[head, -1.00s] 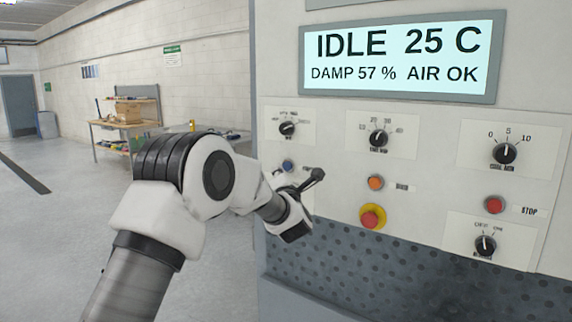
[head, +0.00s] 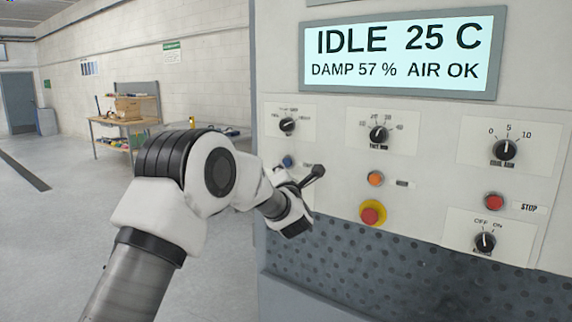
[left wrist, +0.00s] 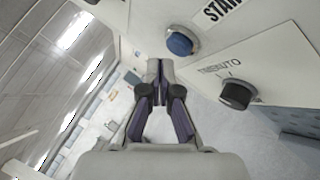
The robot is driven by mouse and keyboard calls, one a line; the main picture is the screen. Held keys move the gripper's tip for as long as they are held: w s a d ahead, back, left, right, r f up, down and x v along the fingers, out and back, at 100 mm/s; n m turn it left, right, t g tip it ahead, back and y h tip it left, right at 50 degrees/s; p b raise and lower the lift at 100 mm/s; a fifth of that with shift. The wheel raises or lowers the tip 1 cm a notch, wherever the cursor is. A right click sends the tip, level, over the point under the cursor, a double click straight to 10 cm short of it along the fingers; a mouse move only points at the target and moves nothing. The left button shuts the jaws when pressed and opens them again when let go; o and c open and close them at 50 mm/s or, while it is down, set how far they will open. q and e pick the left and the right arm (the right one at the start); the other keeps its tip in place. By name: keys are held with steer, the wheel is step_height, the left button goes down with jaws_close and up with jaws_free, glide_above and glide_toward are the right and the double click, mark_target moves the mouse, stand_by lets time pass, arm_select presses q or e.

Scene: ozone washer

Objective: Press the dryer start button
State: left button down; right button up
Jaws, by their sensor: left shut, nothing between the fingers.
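The blue button (head: 288,161) sits on the light panel of the dryer, left of the orange button. In the left wrist view the blue button (left wrist: 180,42) has a label beside it that begins "STAR". My left gripper (head: 317,173) is in front of the panel, just right of and below the blue button. In the left wrist view its fingertips (left wrist: 158,68) are together and empty, apart from the button in the picture. The display (head: 400,55) reads IDLE 25 C, DAMP 57 %, AIR OK. My right gripper is out of view.
An orange button (head: 376,179), a red button on yellow (head: 373,213) and a red STOP button (head: 494,202) lie to the right. Several black knobs are on the panel, one close to the gripper in the left wrist view (left wrist: 238,95). A workbench (head: 125,125) stands far left.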

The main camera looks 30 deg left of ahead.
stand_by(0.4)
arm_select(q)
steer(key=shift+w+b, duration=0.3)
steer(key=shift+w, duration=0.15)
steer(key=shift+w, duration=0.45)
stand_by(0.6)
steer(key=shift+s+b, duration=0.9)
steer(key=shift+b, duration=0.2)
